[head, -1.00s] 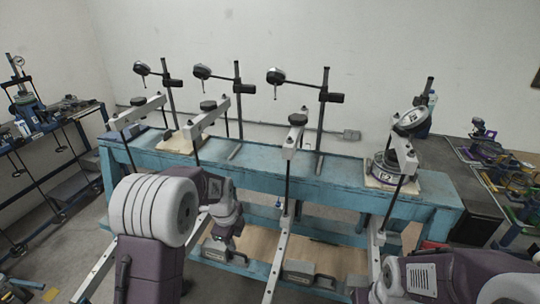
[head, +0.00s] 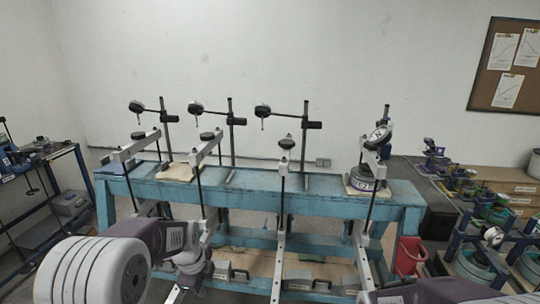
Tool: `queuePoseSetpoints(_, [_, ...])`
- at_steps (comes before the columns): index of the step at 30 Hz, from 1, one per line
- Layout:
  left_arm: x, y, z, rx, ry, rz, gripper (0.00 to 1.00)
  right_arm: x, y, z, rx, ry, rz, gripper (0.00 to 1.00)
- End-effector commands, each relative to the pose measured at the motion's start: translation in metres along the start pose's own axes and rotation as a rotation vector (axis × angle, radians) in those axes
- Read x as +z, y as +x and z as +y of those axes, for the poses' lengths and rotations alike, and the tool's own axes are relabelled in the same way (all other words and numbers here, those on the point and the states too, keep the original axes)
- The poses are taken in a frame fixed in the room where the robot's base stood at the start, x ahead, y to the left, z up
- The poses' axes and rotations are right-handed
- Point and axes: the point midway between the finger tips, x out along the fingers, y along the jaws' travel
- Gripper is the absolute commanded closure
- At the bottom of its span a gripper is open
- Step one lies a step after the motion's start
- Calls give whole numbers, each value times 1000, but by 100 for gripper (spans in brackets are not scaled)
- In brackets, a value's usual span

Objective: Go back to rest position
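My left arm comes in from the lower left, and its gripper (head: 188,283) hangs low in front of the blue bench, apart from the levers. Its fingers are small and dark, and I cannot tell whether they are open or shut. I see nothing held in it. My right arm shows only as purple and white links at the bottom right edge. Its gripper is not in view. The blue bench (head: 240,205) carries several grey lever beams with hanging rods. The rightmost lever frame has a round sample cell (head: 364,180) on a pale board.
Dial gauges on stands (head: 308,125) rise along the bench's back. Grey weights (head: 305,282) lie on the low shelf. A red bin (head: 408,255) stands at the bench's right end. A cluttered table (head: 470,185) is on the right, and another rack (head: 45,180) on the left.

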Motion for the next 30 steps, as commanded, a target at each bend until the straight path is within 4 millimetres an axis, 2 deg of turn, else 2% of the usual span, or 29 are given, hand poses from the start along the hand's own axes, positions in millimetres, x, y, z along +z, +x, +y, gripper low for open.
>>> queuePoseSetpoints(2, [-5, -9, 13, 2, -2, 1, 67, 0, 0, 0, 0, 0, 0, 69])
queuePoseSetpoints(5, [-12, -18, 36, 11, -93, 2, 67, 0, 0, 0, 0, 0, 0, 69])
queuePoseSetpoints(11, [-23, -25, 88, 45, -443, -4, 67, 0, 0, 0, 0, 0, 0, 69])
queuePoseSetpoints(14, [-27, -25, 117, 69, -677, -16, 67, 0, 0, 0, 0, 0, 0, 69])
queuePoseSetpoints(18, [-33, -20, 161, 110, -1106, -55, 67, 0, 0, 0, 0, 0, 0, 69])
queuePoseSetpoints(21, [-35, -15, 184, 135, -1417, -97, 67, 0, 0, 0, 0, 0, 0, 69])
queuePoseSetpoints(25, [-35, -14, 183, 117, -1666, -111, 67, 0, 0, 0, 0, 0, 0, 69])
queuePoseSetpoints(30, [-35, -14, 182, 112, -1747, -115, 67, 0, 0, 0, 0, 0, 0, 69])
